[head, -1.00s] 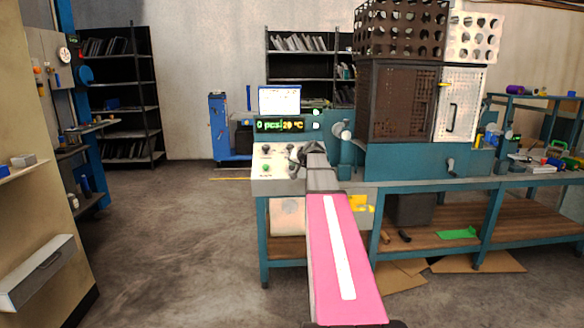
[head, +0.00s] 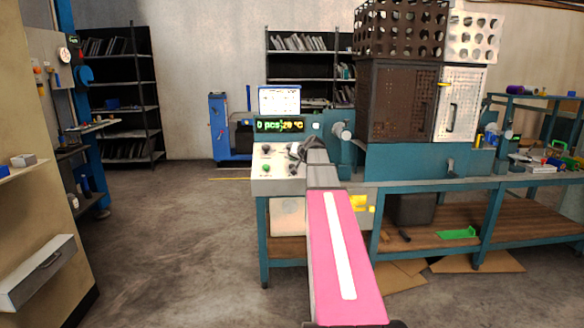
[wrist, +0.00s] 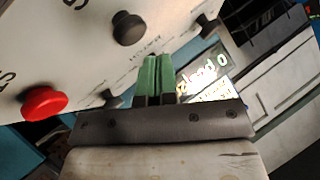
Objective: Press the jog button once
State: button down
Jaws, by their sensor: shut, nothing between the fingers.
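The pale control panel (head: 290,186) stands at the left end of the teal bench, under a display reading 0 pcs and 20 °C. It bears a green button (head: 266,169) and a dark button (head: 266,148). The wrist view shows a red button (wrist: 44,101), a large black button (wrist: 128,28) and a smaller black one (wrist: 208,25). The printed labels are too cropped or blurred to tell which is the jog button. My gripper (wrist: 158,60) has its green fingers shut and empty, close to the panel, beside the black buttons. Whether it touches the panel cannot be told.
The display (head: 279,125) stands just behind the panel. A machine cabinet with a white perforated door (head: 459,104) stands on the bench to the right. A shelf wall (head: 40,270) is at the near left. The floor (head: 180,240) between is clear.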

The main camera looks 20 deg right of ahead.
jog(key=shift+s+a+r, duration=0.1)
jog(key=shift+s+r, duration=0.1)
jog(key=shift+r, duration=0.5)
jog(key=shift+s+a+r, duration=0.1)
jog(key=shift+s+r, duration=0.15)
jog(key=shift+r, duration=0.45)
jog(key=shift+s+r, duration=0.2)
jog(key=shift+r, duration=0.5)
